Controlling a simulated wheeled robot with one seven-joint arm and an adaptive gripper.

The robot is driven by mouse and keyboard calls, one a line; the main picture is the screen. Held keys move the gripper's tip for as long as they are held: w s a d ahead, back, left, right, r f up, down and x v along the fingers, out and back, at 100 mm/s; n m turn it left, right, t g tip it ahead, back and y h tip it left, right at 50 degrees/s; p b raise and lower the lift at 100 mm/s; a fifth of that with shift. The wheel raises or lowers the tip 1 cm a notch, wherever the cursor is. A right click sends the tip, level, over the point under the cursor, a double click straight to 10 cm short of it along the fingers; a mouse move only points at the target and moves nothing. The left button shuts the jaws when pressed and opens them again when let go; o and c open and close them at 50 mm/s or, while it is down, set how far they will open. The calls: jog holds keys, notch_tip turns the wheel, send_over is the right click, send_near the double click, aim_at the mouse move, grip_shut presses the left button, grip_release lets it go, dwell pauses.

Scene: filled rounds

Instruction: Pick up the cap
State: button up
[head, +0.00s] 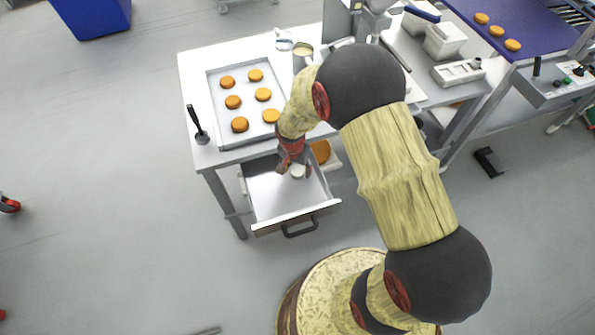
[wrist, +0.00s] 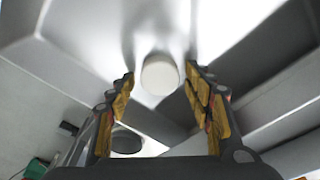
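The cap, a small white round piece, lies in the open drawer in the head view (head: 297,171). In the wrist view the cap (wrist: 160,74) shows as a pale disc between and just beyond the fingertips. My gripper (head: 294,168) reaches down into the drawer (head: 265,195) at the cap. In the wrist view my gripper (wrist: 160,78) is open, with one finger on each side of the cap. A gap shows between the cap and each fingertip there. The gripper partly hides the cap in the head view.
The drawer's front with a dark handle (head: 300,229) is pulled out. Its walls stand close around my gripper. A tray (head: 217,105) with several orange rounds lies on the white table above. An orange-topped container (head: 321,151) is right of the drawer. Open floor lies to the left.

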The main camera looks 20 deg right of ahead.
jog(key=c, duration=0.6)
jog(key=shift+r, duration=0.1)
jog(key=shift+c, duration=0.4)
